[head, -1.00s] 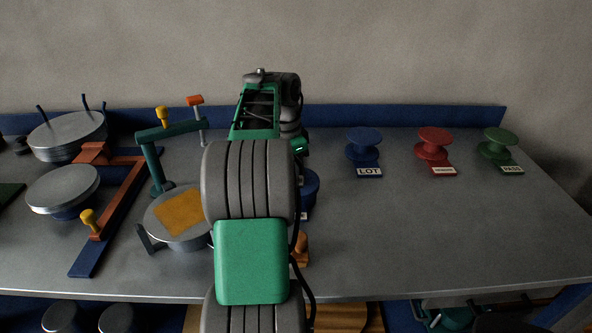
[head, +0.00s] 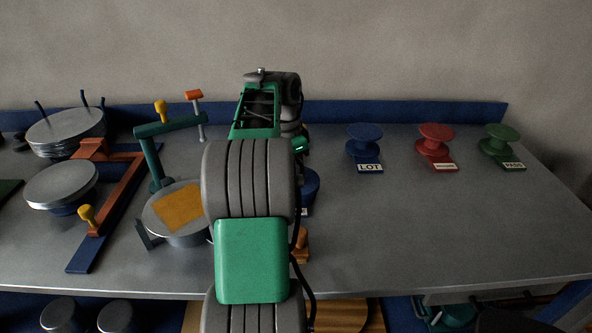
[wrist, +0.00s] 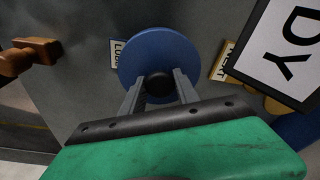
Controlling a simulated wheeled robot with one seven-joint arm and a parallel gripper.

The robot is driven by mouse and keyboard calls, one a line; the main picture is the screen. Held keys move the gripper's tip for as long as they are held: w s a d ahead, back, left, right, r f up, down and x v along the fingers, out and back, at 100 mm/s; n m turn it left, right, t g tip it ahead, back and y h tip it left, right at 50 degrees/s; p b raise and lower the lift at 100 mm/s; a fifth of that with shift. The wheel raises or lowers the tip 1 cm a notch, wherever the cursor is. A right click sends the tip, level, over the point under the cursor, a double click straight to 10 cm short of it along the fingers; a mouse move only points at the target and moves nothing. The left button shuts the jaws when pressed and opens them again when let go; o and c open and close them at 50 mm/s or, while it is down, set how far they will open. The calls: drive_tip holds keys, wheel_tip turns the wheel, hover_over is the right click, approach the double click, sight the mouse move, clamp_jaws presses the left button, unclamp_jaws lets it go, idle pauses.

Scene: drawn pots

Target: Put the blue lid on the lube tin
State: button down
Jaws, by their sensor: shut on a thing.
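The blue lid (wrist: 157,50) is a round disc with a black knob (wrist: 157,86) at its centre. My gripper (wrist: 156,84) is shut on this knob, one finger on each side. A small LUBE label (wrist: 118,53) shows at the lid's left edge in the wrist view. The lid covers whatever is under it, so I cannot tell whether it touches the lube tin or hangs above it. In the head view my arm hides my gripper; only a blue round edge (head: 311,188) shows to its right, and I cannot tell if it is lid or tin.
A black-framed card (wrist: 287,50) and a tan label (wrist: 222,60) lie to the lid's right in the wrist view. An orange-brown wooden piece (head: 301,243) stands near the bench front. The right bench front is clear.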

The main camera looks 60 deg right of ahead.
drive_tip(key=shift+f, duration=0.35)
drive_tip(key=c, duration=0.8)
unclamp_jaws()
drive_tip(key=shift+c, duration=0.2)
drive_tip(key=shift+r, duration=0.1)
drive_tip(key=r+p, duration=0.1)
drive_tip(key=r, duration=0.1)
drive_tip(key=r+p, duration=0.1)
drive_tip(key=r, duration=0.2)
drive_tip(key=a+r+p, duration=0.1)
drive_tip(key=r, duration=0.1)
drive_tip(key=shift+w+r, duration=0.3)
drive_tip(key=shift+w, duration=0.05)
drive_tip(key=shift+w, duration=0.1)
